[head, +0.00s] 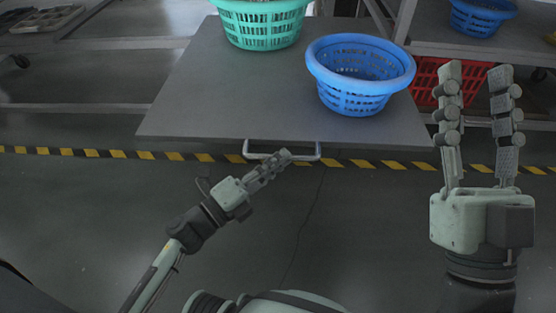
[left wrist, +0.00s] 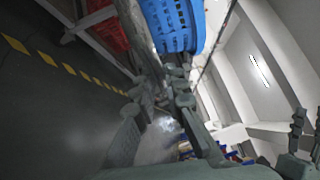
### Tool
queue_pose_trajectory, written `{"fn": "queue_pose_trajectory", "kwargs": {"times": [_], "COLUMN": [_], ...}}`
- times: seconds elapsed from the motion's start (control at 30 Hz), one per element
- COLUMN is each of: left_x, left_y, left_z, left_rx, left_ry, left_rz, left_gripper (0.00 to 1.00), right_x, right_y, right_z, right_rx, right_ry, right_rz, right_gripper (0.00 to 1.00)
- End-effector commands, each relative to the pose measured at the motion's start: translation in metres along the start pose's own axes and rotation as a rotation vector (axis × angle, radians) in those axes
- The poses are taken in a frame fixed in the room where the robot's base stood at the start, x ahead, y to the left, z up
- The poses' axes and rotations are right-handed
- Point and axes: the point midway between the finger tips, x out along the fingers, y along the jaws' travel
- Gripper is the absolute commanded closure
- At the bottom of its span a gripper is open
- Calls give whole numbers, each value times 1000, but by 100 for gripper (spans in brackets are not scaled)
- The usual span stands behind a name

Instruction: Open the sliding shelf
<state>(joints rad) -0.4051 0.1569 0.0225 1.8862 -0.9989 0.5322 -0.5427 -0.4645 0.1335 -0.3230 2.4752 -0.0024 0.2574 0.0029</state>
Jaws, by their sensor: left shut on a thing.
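The sliding shelf (head: 225,95) is a flat grey board at the top middle of the head view, with a pale bar handle (head: 256,156) on its front edge. My left gripper (head: 280,160) is at this handle and shut on it; its fingers hide part of the bar. In the left wrist view my left fingers (left wrist: 162,95) reach to the shelf's edge, and the grip itself is hard to make out. My right gripper (head: 478,75) is open and empty, fingers pointing up, right of the shelf.
A green basket (head: 262,28) and a blue basket (head: 352,103) stand on the shelf. A red basket (head: 425,82) and another blue basket (head: 480,18) are on the rack at right. Yellow-black tape (head: 190,157) crosses the floor. The floor in front is clear.

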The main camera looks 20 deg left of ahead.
Motion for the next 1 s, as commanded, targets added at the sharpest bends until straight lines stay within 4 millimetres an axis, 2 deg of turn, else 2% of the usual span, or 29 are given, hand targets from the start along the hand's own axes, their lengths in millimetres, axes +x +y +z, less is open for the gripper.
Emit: {"fn": "queue_pose_trajectory", "kwargs": {"times": [0.17, 0.33, 0.5, 0.9, 0.93, 1.0], "left_x": [21, 54, 76, 82, 82, 82], "left_y": [-1, 9, 14, 14, 14, 14], "left_z": [20, 53, 75, 81, 81, 81], "left_rx": [4, 6, 4, 2, 2, 2], "left_ry": [2, 1, 1, -1, -1, 0], "left_rz": [-11, -12, -12, -13, -13, -12], "left_gripper": [100, 100, 100, 100, 85, 76], "right_x": [2, -1, -3, -1, -1, -1], "right_y": [0, 0, 0, 0, 0, 1], "right_z": [2, 6, -2, -7, -7, -7], "right_rx": [0, 2, 1, -2, -3, -3], "right_ry": [-18, -33, 21, 48, 48, 47], "right_rz": [0, 0, 0, -1, -1, -1], "right_gripper": [60, 60, 60, 60, 60, 60]}}
